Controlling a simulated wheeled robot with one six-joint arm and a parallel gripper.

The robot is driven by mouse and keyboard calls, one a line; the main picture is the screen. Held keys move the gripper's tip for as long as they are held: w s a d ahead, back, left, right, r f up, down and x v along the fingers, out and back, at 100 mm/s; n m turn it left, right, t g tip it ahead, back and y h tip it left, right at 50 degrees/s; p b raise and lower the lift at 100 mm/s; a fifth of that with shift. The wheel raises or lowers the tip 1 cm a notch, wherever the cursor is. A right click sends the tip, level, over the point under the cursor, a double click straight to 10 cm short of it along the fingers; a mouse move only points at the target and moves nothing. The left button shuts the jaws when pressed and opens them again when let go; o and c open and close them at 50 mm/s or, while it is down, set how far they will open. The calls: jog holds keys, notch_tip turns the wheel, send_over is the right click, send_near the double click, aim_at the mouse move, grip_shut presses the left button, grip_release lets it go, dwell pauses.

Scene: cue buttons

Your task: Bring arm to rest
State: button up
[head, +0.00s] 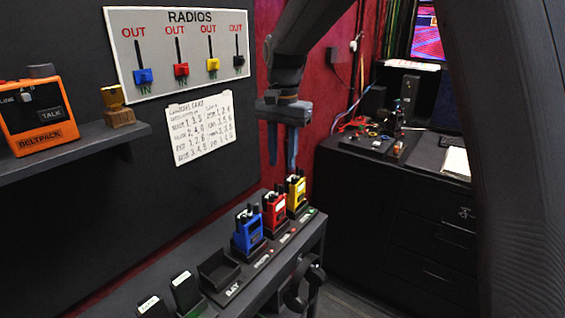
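My arm (318,28) reaches in from the upper right of the head view. My gripper (282,162) hangs from it with its two fingers pointing down. The fingers are apart and nothing shows between them. It hangs in the air, higher in the picture than the row of radios, in front of the dark wall and the red curtain. A blue radio (248,235), a red radio (275,213) and a yellow radio (296,193) stand upright in bays on a dark shelf (203,262). The gripper appears clear of them.
An empty bay (217,270) sits left of the blue radio. A RADIOS board (180,50) and a written card (201,128) hang on the wall. An orange beltpack (38,117) stands on a shelf at left. A cluttered desk (425,155) is at right.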

jog(key=s+d+f+n, duration=0.2)
jog(key=s+d+f, duration=0.2)
jog(key=s, duration=0.3)
jog(key=s+d+f+n, duration=0.2)
jog(key=s+d+f, duration=0.3)
jog(key=s+d, duration=0.2)
jog(key=s+d+f+n+t+b, duration=0.1)
jog(key=s+d+f, duration=0.3)
jog(key=s+d, duration=0.2)
jog(key=s, duration=0.2)
jog(key=shift+s+f+n, duration=0.3)
jog(key=shift+n, duration=0.1)
